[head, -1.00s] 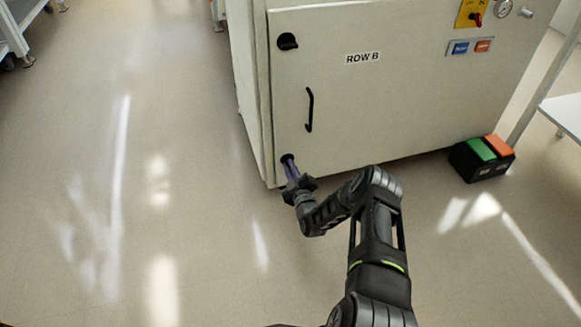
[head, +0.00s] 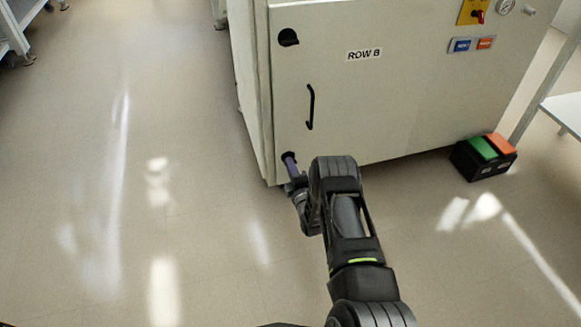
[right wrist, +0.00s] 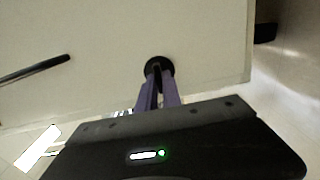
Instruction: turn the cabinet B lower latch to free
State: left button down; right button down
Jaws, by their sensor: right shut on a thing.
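The cabinet marked ROW B (head: 400,105) stands ahead with its pale door closed. Its lower latch (head: 287,156) is a small round black knob near the door's bottom left corner; it also shows in the right wrist view (right wrist: 159,66). My right gripper (head: 290,163) is at this latch, its purple fingers shut on it. In the right wrist view the fingers (right wrist: 158,76) reach up to the black knob from both sides and hide part of it, so its exact turn is hard to tell. My left gripper is not in view.
The black upper latch (head: 288,38) and a black bar handle (head: 310,106) are on the same door. A black box with green and orange tops (head: 483,157) stands on the floor at the right. Open floor (head: 120,180) lies at the left.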

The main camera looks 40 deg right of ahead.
jog(key=shift+n, duration=0.3)
jog(key=c, duration=1.5)
grip_release()
jog(key=p+v, duration=0.5)
jog(key=v, duration=0.2)
jog(key=shift+s+a, duration=0.1)
jog(key=shift+s, duration=0.3)
